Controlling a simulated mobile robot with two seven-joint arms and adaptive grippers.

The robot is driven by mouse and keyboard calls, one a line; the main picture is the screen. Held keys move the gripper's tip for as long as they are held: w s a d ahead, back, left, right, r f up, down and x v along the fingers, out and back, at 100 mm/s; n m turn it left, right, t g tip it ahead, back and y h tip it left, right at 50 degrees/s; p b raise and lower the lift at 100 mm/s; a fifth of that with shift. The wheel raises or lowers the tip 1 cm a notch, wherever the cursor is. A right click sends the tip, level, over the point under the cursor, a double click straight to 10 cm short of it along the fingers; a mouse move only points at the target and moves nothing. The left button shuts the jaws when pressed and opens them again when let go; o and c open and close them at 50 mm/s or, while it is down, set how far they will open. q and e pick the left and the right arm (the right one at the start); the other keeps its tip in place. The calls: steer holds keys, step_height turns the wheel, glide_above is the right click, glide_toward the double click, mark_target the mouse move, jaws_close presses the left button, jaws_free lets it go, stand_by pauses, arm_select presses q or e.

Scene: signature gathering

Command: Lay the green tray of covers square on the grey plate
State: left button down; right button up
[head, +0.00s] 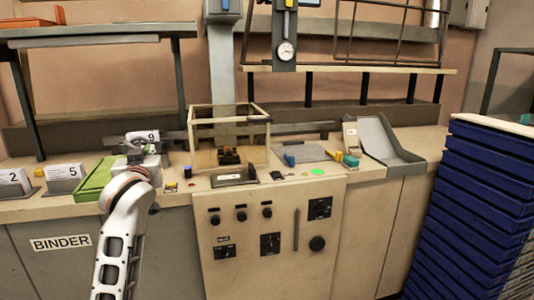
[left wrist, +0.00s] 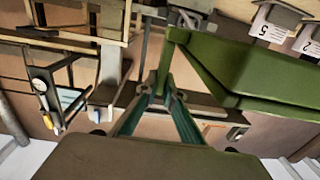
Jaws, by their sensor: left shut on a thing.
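The green tray (head: 94,182) is at the left of the bench in the head view, partly hidden behind my left gripper (head: 138,158). In the left wrist view, the fingers of this gripper (left wrist: 165,92) close on an edge of the tray (left wrist: 250,72). I cannot tell whether the tray rests on the bench or hangs just above it. The covers inside it are not clearly visible. The grey plate (head: 303,153) lies flat on the bench right of the clear-walled box, apart from the tray. My right gripper is in neither view.
A clear-walled box (head: 228,140) stands between tray and plate. Small blue (head: 289,160) and teal (head: 351,161) pieces sit at the plate's sides. A grey chute (head: 384,140) is to its right. Number cards (head: 63,172) stand at the left. Stacked blue trays (head: 480,190) fill the right.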

arm_select(q)
steer(key=s+d+f+m+h, duration=0.1)
steer(key=s+d+f, duration=0.1)
steer(key=s+f, duration=0.55)
steer(key=s+d+f+h, duration=0.1)
steer(key=s+f, duration=0.4)
steer(key=f, duration=0.6)
steer(key=s+d+f+m+h, duration=0.1)
steer(key=s+d+f, duration=0.1)
steer(key=s, duration=0.6)
steer(key=s+d+f+m+h, duration=0.1)
steer(key=s+d+f+h, duration=0.1)
steer(key=s, duration=0.6)
step_height(320, 180, down, 2)
steer(key=shift+d+f+t, duration=0.25)
steer(key=shift+d+t, duration=0.15)
steer(key=shift+d, duration=0.05)
steer(key=shift+a, duration=0.15)
